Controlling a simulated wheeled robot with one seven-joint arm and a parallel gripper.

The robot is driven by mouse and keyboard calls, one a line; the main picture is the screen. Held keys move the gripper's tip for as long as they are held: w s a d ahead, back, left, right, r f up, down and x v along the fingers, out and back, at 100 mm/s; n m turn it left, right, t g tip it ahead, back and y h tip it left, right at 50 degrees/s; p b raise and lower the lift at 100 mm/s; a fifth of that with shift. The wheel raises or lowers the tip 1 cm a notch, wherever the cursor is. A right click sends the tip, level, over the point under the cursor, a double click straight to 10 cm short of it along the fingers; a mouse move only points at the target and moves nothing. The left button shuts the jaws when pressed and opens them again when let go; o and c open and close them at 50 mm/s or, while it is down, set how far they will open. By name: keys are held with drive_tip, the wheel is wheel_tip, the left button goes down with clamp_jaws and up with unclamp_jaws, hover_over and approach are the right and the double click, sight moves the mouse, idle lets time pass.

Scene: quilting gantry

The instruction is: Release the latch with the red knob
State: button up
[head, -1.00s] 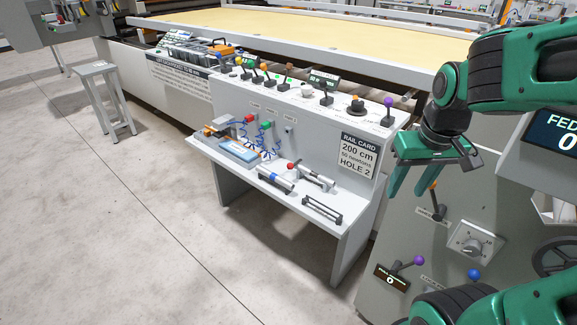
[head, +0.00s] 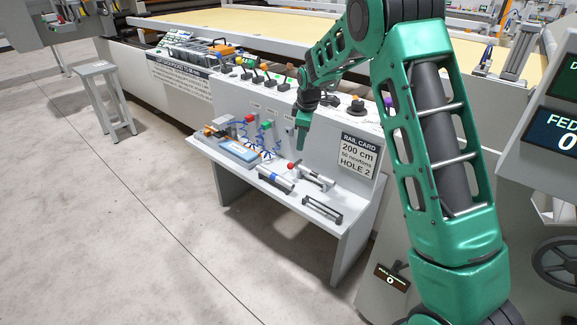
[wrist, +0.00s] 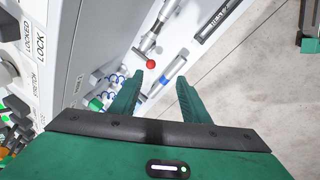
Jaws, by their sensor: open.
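The red knob (head: 291,166) is a small round ball on the end of a metal latch body (head: 316,176) that lies on the shelf of the white console. In the wrist view the red knob (wrist: 150,64) shows just beyond the fingertips, with the metal latch (wrist: 148,42) running up from it. My gripper (head: 301,146) points down above the shelf, over the knob and apart from it. In the wrist view my gripper (wrist: 160,78) has its two green fingers spread, with nothing held between them.
A black-framed bar (head: 322,209) lies to the right. A blue box (head: 238,151) and coiled blue cords (head: 266,143) are to the left. The rail card (head: 358,156) is on the console face.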

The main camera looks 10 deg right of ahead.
sight(291, 164)
drive_tip(key=w+f+n, duration=0.1)
drive_tip(key=w+f, duration=0.2)
drive_tip(key=f, duration=0.3)
drive_tip(key=w+a+f+n, duration=0.1)
drive_tip(key=w+f, duration=0.2)
drive_tip(key=f, duration=0.3)
drive_tip(key=w+f+n, duration=0.1)
drive_tip(key=w+f, duration=0.2)
drive_tip(key=f, duration=0.2)
drive_tip(key=shift+w+a+f, duration=0.1)
drive_tip(key=shift+a+f, duration=0.2)
drive_tip(key=shift+f, duration=0.1)
clamp_jaws()
